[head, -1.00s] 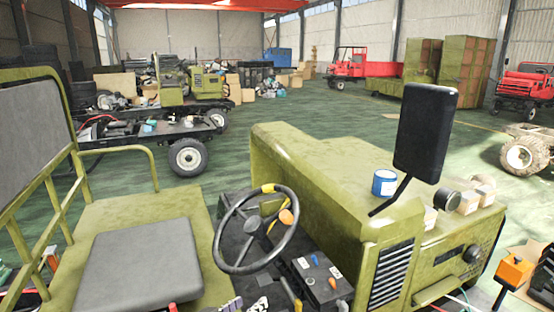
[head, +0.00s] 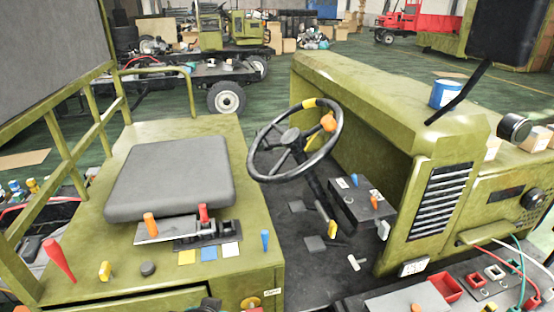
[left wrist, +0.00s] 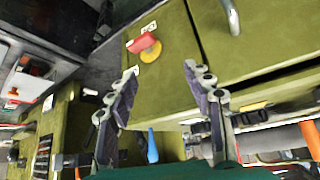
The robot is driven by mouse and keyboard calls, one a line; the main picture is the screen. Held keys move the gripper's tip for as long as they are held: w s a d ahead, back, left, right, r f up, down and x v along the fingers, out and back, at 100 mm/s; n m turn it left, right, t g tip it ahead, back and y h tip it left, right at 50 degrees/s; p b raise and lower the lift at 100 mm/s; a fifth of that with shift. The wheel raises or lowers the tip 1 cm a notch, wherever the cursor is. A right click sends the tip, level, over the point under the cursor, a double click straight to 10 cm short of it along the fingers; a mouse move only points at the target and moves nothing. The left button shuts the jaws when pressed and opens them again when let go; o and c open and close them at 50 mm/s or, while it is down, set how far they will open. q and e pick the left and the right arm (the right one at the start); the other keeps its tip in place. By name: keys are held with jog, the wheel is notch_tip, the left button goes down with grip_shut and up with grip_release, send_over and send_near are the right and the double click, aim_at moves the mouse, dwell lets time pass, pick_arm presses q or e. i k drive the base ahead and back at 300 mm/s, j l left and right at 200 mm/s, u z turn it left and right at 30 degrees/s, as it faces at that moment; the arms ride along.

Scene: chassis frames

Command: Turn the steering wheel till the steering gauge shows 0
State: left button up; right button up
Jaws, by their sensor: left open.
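The steering wheel (head: 295,140) is a black ring with a yellow band (head: 309,103) near its top and an orange knob (head: 328,122) at its upper right. It stands tilted on its column in front of the grey seat, and nothing touches it. I cannot make out a steering gauge or its reading. My left gripper (left wrist: 161,80) is open and empty in the left wrist view, its two dark fingers spread before a green panel with a red knob (left wrist: 141,44) on a yellow disc. The steering wheel does not show in that view. My right gripper is not in view.
The grey seat (head: 172,178) lies left of the wheel, with levers (head: 204,213) in front of it. A black control box (head: 361,202) stands right of the column. The green hood (head: 385,110) carries a blue can (head: 445,94). A mirror (head: 505,30) rises at the upper right.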

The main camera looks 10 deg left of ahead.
aim_at(293, 140)
jog(key=k+l+z, duration=0.1)
jog(key=l, duration=0.35)
jog(key=k+l, duration=0.1)
jog(key=l, duration=0.4)
jog(key=k+l+z, duration=0.15)
jog(key=l, duration=0.35)
